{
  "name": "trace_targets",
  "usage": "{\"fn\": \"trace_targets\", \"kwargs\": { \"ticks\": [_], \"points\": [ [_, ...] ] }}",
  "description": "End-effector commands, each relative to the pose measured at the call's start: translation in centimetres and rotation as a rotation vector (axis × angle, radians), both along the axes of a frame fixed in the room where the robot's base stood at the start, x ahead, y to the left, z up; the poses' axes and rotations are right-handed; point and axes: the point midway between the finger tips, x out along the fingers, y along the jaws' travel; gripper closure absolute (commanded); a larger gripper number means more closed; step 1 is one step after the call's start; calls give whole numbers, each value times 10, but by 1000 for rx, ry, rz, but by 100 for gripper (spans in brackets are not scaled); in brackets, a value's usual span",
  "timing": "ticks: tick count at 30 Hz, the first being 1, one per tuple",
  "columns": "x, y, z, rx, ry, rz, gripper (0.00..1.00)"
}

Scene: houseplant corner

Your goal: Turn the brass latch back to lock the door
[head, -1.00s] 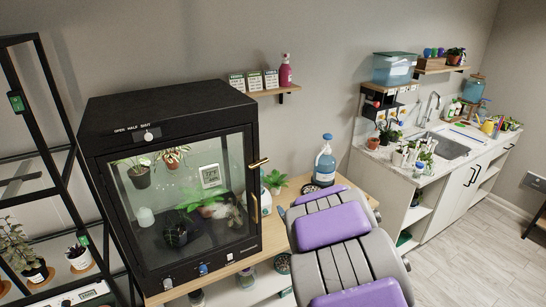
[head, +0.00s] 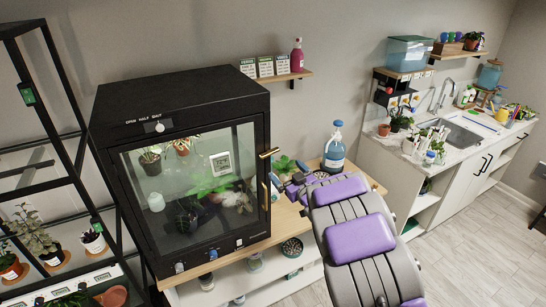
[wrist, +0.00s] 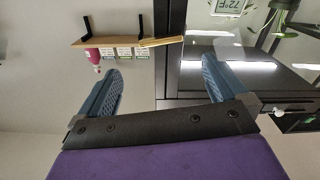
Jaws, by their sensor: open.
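The brass latch (head: 269,153) sits at the upper right edge of the black cabinet's glass door (head: 190,185) and points out to the right, roughly level. The door looks closed. In the wrist view, which is turned over, the latch (wrist: 162,41) shows beyond and between my two blue fingertips. My gripper (wrist: 162,72) is open and empty, with the fingers well apart and not visibly touching the latch. In the head view my gripper (head: 292,187) is partly hidden by my arm, just right of the door and lower than the latch.
A vertical brass handle (head: 265,195) is on the door's right edge below the latch. A blue spray bottle (head: 334,150) and a leafy plant (head: 284,165) stand on the wooden bench close to my gripper. A wall shelf (head: 285,77) holds packets and a pink bottle (head: 297,55).

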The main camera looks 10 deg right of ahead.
Motion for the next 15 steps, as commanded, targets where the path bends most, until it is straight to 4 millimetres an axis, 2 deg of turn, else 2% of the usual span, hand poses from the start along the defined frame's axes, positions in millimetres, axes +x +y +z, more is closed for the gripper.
{"fn": "trace_targets", "kwargs": {
  "ticks": [6, 15],
  "points": [
    [33, 11, 0, 2, -1, 1, 0],
    [72, 24, 0, 3, -1, 1, 0]
  ]
}}
